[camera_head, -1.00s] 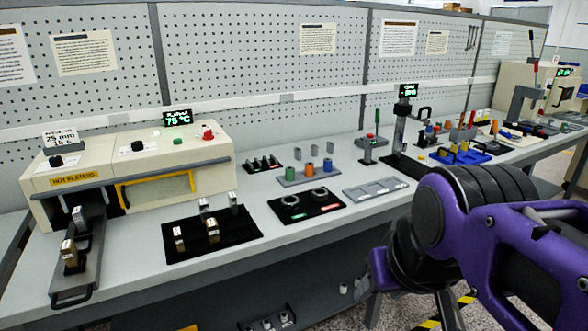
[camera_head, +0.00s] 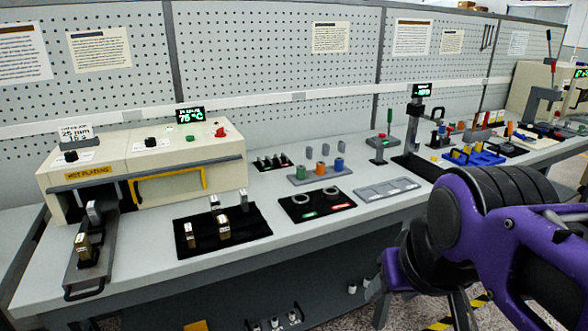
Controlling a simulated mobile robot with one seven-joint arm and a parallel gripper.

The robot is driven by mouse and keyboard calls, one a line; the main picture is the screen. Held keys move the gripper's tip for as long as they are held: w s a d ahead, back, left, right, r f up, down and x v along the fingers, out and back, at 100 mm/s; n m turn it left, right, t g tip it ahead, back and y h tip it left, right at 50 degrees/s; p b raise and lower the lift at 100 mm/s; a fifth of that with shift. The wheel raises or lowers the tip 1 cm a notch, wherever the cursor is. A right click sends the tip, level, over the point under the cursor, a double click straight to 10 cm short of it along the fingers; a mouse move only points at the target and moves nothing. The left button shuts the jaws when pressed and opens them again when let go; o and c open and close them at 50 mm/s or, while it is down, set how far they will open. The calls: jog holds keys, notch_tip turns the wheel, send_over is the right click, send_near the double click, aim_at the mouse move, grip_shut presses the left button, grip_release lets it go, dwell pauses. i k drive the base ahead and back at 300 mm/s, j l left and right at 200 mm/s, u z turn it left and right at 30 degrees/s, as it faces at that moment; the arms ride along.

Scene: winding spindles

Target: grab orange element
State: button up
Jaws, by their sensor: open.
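My gripper (camera_head: 422,308) hangs at the lower right, in front of the bench and well away from the rack. Its grey fingers are spread apart, partly hidden behind my purple arm and cut by the frame edge. I see nothing between them.
A cream hot-plate box (camera_head: 150,165) stands at the left. A black mat with metal blocks (camera_head: 250,226), a black pad with two rings (camera_head: 316,205) and a grey tray (camera_head: 388,190) lie near the rack. Grey posts (camera_head: 325,149) stand behind it. A press column (camera_head: 414,130) rises at right.

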aim_at(321, 165)
jog(key=i+l+u, duration=0.15)
jog(key=u, duration=0.25)
jog(key=i+l+u, duration=0.2)
jog(key=u, duration=0.2)
jog(key=i+l+u, duration=0.1)
jog(key=l, duration=0.25)
jog(key=i+l+u, duration=0.1)
jog(key=i+l, duration=0.15)
jog(key=l, duration=0.15)
jog(key=i+l+u, duration=0.15)
jog(key=l, duration=0.2)
jog(key=i+l+u, duration=0.1)
jog(key=l, duration=0.3)
jog(key=i+l+z, duration=0.1)
jog(key=l, duration=0.25)
